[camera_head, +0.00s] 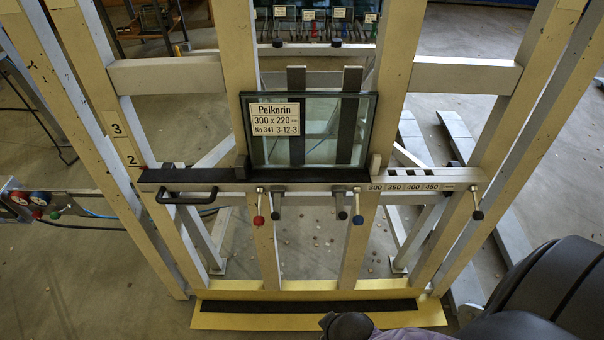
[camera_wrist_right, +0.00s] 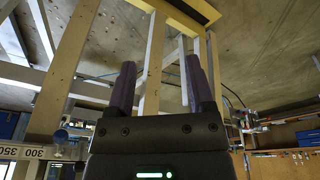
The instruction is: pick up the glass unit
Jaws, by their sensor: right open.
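The glass unit (camera_head: 313,110) is a clear rectangular pane with a dark edge. It stands on the frame's ledge (camera_head: 200,175), leaning against dark vertical strips, between two small stop blocks. A label (camera_head: 275,117) on its upper left reads "Pelkorin 300 x 220". In the right wrist view my right gripper (camera_wrist_right: 160,68) is open, with two dark fingers apart and nothing held between them. The glass is not clearly visible in that view. A dark part of my arm shows at the bottom edge of the head view. My left gripper is not in view.
Red and blue knobs (camera_head: 357,219) hang below the ledge, with a handle (camera_head: 187,198) at left. A size scale (camera_head: 418,187) sits at right. A yellow footplate (camera_head: 225,320) lies below; a rack of panes stands behind.

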